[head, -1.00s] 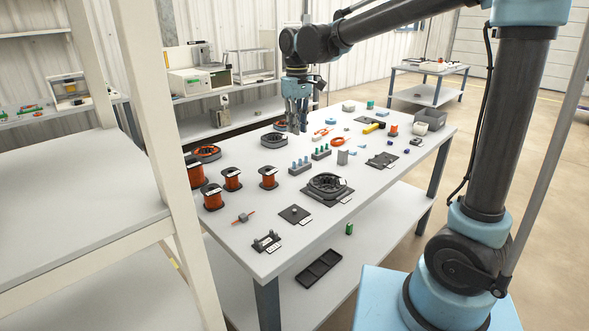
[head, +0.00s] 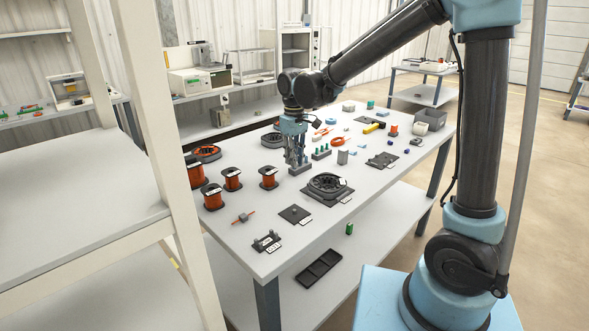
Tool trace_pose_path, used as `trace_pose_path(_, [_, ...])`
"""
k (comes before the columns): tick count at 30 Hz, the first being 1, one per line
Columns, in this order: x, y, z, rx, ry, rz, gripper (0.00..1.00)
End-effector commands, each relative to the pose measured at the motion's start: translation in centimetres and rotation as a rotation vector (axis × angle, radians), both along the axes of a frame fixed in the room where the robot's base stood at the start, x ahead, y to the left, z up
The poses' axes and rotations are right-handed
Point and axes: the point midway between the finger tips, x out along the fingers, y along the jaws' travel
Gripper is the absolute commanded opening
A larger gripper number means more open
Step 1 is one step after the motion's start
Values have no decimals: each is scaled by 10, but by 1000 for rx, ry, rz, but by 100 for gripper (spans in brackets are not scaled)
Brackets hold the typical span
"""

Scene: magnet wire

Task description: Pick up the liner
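My gripper (head: 296,158) points down at a small grey rack (head: 300,171) on the workbench. In the earlier view this rack holds several light blue upright pieces, now mostly hidden by the fingers. The fingertips are at or just above these pieces; I cannot tell whether they touch one. The gap between the fingers is too small to judge. A second rack (head: 320,154) just behind and to the right holds green pieces. Which piece is the liner I cannot tell for sure.
Copper wire spools (head: 232,179) stand at the left of the workbench (head: 330,229). A black ring-shaped stator (head: 328,184) lies just right of the gripper.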

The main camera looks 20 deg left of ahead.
Motion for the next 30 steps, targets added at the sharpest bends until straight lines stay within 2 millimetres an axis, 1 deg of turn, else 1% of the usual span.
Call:
trace_pose_path(3, [0,0,-9,0,0,0,17])
trace_pose_path(11, [0,0,-10,0,0,0,17])
trace_pose_path(12, [0,0,-10,0,0,0,10])
trace_pose_path(15, [0,0,-10,0,0,0,1])
trace_pose_path(16, [0,0,-10,0,0,0,0])
trace_pose_path(26, [0,0,-10,0,0,0,0])
trace_pose_path(30, [0,0,-4,0,0,0,0])
